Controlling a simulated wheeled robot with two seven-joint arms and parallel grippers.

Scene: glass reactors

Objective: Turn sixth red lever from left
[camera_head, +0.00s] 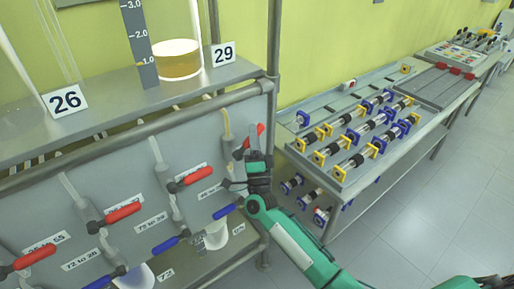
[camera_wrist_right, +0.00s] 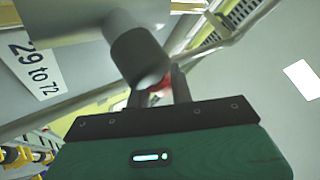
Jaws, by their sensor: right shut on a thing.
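A row of red levers runs along the grey panel in the head view: one at the lower left (camera_head: 28,258), one (camera_head: 115,216), one (camera_head: 190,180) and the rightmost red lever (camera_head: 260,129). My right gripper (camera_head: 253,152) is at that rightmost lever and is shut on it, hiding part of its handle. In the right wrist view, a bit of this red lever (camera_wrist_right: 160,85) shows between the fingers of my right gripper (camera_wrist_right: 160,93), behind a grey cylindrical part (camera_wrist_right: 138,55). My left gripper is not in view.
Blue levers (camera_head: 171,240) sit lower on the panel. A bench with blue and yellow fittings (camera_head: 345,160) stands right. The floor (camera_head: 440,210) there is clear.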

